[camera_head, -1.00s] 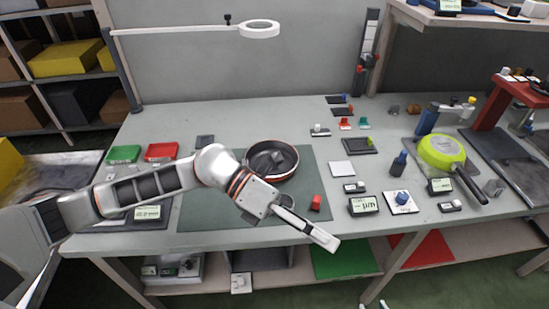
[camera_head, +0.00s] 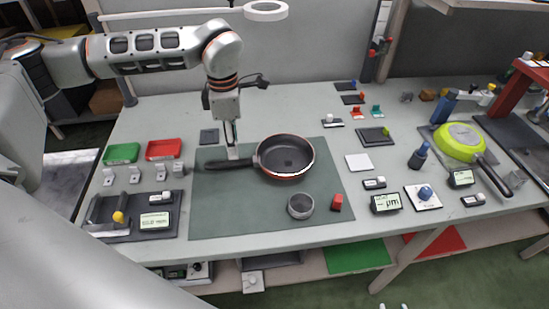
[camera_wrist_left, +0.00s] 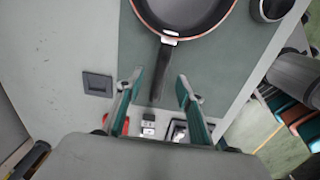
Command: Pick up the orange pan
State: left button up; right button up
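The pan with the orange rim (camera_head: 286,158) is dark inside and sits upright on the green mat (camera_head: 240,215). Its black handle (camera_head: 222,164) points left. My left gripper (camera_head: 232,152) points down over the handle. In the left wrist view, the pan (camera_wrist_left: 184,14) is at the top, partly cut off, with its handle (camera_wrist_left: 160,75) running down between the two spread fingers of my left gripper (camera_wrist_left: 160,77). The fingers look apart from the handle; the exact height above it is hard to tell. My right gripper is out of view.
A green pan (camera_head: 459,142) lies at the right. Red (camera_head: 163,149) and green (camera_head: 122,153) trays are at the left. A lamp (camera_head: 265,11) overhangs the back.

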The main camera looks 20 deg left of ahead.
aim_at(259, 160)
pick_arm(q)
jog(key=f, duration=0.6)
jog(key=shift+d+f, duration=0.3)
jog(key=shift+d, duration=0.1)
jog(key=shift+r, duration=0.1)
grip_shut()
